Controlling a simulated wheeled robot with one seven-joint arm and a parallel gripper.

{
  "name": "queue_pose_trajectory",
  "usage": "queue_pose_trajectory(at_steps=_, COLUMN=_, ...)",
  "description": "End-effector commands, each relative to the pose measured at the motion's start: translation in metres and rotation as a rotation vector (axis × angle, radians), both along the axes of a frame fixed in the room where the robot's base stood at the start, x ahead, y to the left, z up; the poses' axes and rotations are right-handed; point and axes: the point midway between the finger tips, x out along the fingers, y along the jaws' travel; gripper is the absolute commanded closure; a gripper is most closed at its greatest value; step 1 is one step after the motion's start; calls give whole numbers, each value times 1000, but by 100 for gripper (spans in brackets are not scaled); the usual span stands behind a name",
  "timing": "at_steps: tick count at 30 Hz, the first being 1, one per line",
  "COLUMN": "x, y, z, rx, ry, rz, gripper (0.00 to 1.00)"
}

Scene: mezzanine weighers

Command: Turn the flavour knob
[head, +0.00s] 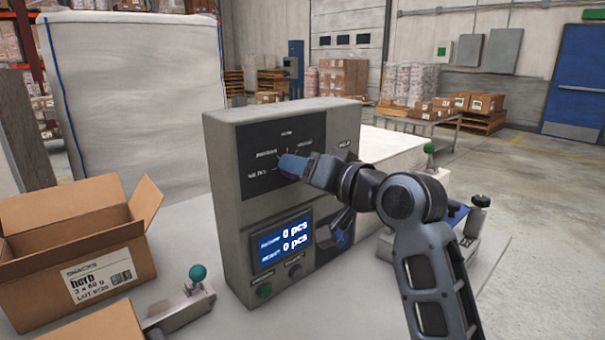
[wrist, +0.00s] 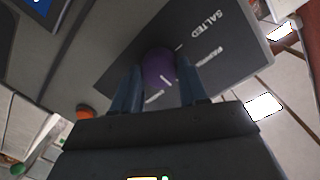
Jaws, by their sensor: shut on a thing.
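The flavour knob (wrist: 158,68) shows in the wrist view as a purple round knob with a pale mark on its edge. It sits on a dark dial plate (wrist: 212,60) with white words around it; one reads "SALTED". My gripper (head: 291,166) is at the dial plate (head: 262,177) on the upper front of the grey control box (head: 227,190). Its two blue fingers are shut on the knob, one on each side. In the head view the fingers hide the knob. I cannot tell which word the knob points to.
Below the dial, a screen (head: 282,243) reads "0 pcs" twice, with a green button (head: 264,291) underneath. An open carton (head: 60,240) labelled "herb" stands at left, near a teal-ball lever (head: 198,273). Another green-ball lever (head: 430,149) stands behind my arm at right.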

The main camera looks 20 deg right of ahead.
Motion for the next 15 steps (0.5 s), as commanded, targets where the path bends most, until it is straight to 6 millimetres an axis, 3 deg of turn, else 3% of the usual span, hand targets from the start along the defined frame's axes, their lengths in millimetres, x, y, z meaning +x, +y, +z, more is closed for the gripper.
queue_pose_trajectory(at_steps=15, x=-1, y=2, z=-5, rx=-468, ry=-147, rz=1, gripper=88)
